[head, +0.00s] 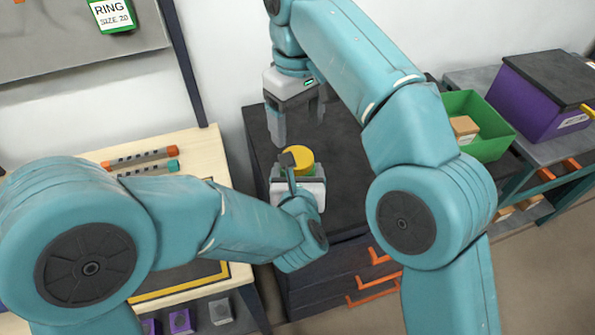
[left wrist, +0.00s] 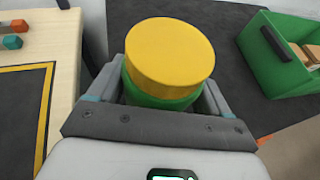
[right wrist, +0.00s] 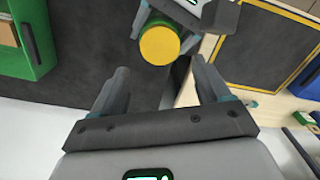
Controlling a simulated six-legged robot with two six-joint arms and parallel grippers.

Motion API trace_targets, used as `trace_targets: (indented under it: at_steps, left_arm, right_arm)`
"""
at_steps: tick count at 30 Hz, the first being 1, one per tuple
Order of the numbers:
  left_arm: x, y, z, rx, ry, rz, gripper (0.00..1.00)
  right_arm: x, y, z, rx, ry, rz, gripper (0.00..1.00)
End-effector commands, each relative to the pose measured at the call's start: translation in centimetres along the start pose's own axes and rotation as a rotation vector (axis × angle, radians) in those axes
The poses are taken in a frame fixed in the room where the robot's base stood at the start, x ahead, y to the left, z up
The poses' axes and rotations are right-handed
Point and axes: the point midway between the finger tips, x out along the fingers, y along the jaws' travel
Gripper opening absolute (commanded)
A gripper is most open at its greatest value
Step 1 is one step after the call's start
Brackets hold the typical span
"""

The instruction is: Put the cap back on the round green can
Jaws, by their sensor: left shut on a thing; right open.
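The round green can (left wrist: 160,101) stands between the fingers of my left gripper (left wrist: 162,90), which is shut on it. The yellow cap (left wrist: 170,52) sits on top of the can and covers its mouth; I cannot tell whether it is fully seated. In the head view the cap (head: 299,158) shows above the dark cabinet top, with most of the can hidden by my gripper. My right gripper (head: 298,128) is open and empty, just behind and above the cap. In the right wrist view the cap (right wrist: 160,45) lies beyond the open right fingers (right wrist: 161,68).
A wooden bench (head: 105,158) with orange- and teal-ended rods is at left.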

Motion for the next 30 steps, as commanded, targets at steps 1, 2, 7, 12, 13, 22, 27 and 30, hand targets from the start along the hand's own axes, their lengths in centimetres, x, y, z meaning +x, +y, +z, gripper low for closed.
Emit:
trace_targets:
  at_steps: [1, 2, 7, 12, 13, 22, 27, 30]
  left_arm:
    - [0.0, 0.0, 0.1, -0.001, -0.003, 0.0, 0.0]
    - [0.0, 0.0, 0.1, -0.001, -0.003, 0.0, 0.0]
    - [0.0, 0.0, 0.1, -0.001, -0.003, 0.0, 0.0]
    - [0.0, 0.0, 0.1, -0.001, -0.003, 0.0, 0.0]
    - [0.0, 0.0, 0.1, -0.001, -0.003, 0.0, 0.0]
    - [0.0, 0.0, 0.1, -0.001, -0.003, 0.0, 0.0]
    - [0.0, 0.0, 0.1, -0.001, -0.003, 0.0, 0.0]
    - [0.0, 0.0, 0.1, -0.001, -0.003, 0.0, 0.0]
  right_arm:
    - [0.0, 0.0, 0.0, 0.0, 0.0, 0.0, 0.76]
    - [0.0, 0.0, 0.0, -0.001, 0.0, 0.0, 0.76]
    - [0.0, 0.0, 0.0, -0.002, 0.0, 0.0, 0.76]
    - [1.0, 0.1, 0.0, -0.003, -0.002, 0.0, 0.76]
    - [1.4, 0.1, 0.0, -0.004, -0.004, 0.0, 0.76]
    - [6.0, 0.0, 0.1, -0.004, -0.002, -0.001, 0.76]
    - [7.6, 0.0, 0.0, -0.003, 0.0, 0.0, 0.76]
    - [8.0, 0.0, 0.0, -0.003, 0.0, -0.001, 0.76]
